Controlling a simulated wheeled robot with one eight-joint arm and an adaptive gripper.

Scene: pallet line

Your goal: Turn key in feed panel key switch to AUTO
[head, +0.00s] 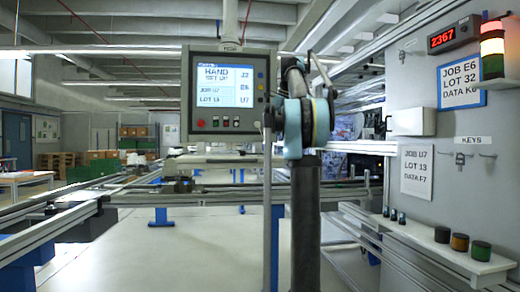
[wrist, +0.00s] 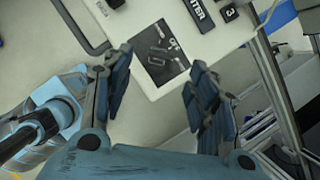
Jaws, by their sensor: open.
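The feed panel (head: 190,100) hangs in the middle of the head view. Its screen (head: 224,85) reads HAND SET UP, JOB U7, LOT 13. A red button and small controls show below the screen; I cannot make out the key switch or its position. In the wrist view my gripper (wrist: 160,92) is open and empty, fingers wide apart. Beyond its fingertips is a pale surface (wrist: 205,48) with a dark square (wrist: 163,55) bearing small grey shapes, too blurred to name. A key-like item (head: 460,157) hangs under the KEYS label (head: 473,140) on the right wall.
My arm stands just right of the panel. ENTER (wrist: 200,14) and 3 (wrist: 230,14) keys lie at the top of the wrist view. A shelf (head: 440,245) with several coloured cylinders runs along the right wall. Conveyor rails (head: 50,225) cross the left side. The floor between is clear.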

